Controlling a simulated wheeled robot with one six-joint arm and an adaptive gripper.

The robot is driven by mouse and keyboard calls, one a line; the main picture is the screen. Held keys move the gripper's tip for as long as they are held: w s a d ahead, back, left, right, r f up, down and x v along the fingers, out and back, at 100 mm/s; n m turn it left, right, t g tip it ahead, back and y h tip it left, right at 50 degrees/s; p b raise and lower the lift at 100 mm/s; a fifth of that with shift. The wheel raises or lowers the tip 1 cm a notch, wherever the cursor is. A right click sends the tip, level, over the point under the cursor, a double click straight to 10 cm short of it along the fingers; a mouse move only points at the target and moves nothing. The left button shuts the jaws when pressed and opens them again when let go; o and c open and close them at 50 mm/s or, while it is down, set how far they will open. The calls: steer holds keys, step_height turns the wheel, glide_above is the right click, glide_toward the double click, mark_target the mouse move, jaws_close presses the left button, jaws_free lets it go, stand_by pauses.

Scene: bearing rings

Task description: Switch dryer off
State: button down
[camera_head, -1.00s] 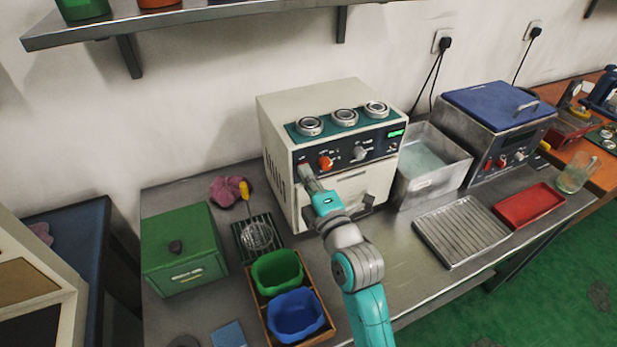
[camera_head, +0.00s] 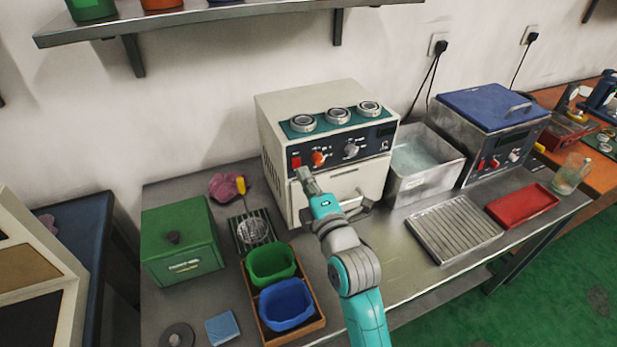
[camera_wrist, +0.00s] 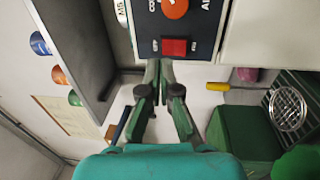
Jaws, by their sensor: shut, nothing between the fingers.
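The dryer (camera_head: 281,115) is a cream box on the bench with a dark control panel. Its red rocker switch (camera_head: 296,163) sits at the panel's left end, beside an orange knob (camera_head: 319,158). The small display (camera_head: 386,131) at the panel's right end looks dark. My gripper (camera_head: 304,174) is shut and empty, just in front of and below the switch. In the wrist view the closed fingertips (camera_wrist: 158,68) point at the panel's edge near the red switch (camera_wrist: 174,47). They look slightly apart from it, but contact is hard to judge.
A water bath (camera_head: 428,178) stands to the right. A green box (camera_head: 180,245) and a wooden tray (camera_head: 263,327) with green and blue bins are at left. A shelf (camera_head: 230,16) hangs above.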

steer(key=s+d+r, duration=0.1)
steer(key=s+d, duration=0.2)
steer(key=s, duration=0.6)
steer(key=shift+s+r, duration=0.15)
steer(key=shift+s, duration=0.1)
steer(key=shift+d, duration=0.1)
steer(key=s+d+f+m+g+h, duration=0.1)
steer(key=s+d+f+m+h, duration=0.1)
steer(key=s+d+f+m, duration=0.4)
steer(key=s+d+f+m+h, duration=0.2)
steer(key=s+f+m, duration=0.2)
steer(key=s+f, duration=0.55)
steer(key=s+d+f+m+g+h, duration=0.1)
steer(key=s+m, duration=0.4)
steer(key=s, duration=0.7)
steer(key=s+d+f+m+g+h, duration=0.1)
steer(key=s+m, duration=0.5)
steer(key=s, duration=0.6)
steer(key=shift+s+d+m+g, duration=0.15)
steer(key=shift+d+m+g, duration=0.15)
steer(key=shift+d, duration=0.6)
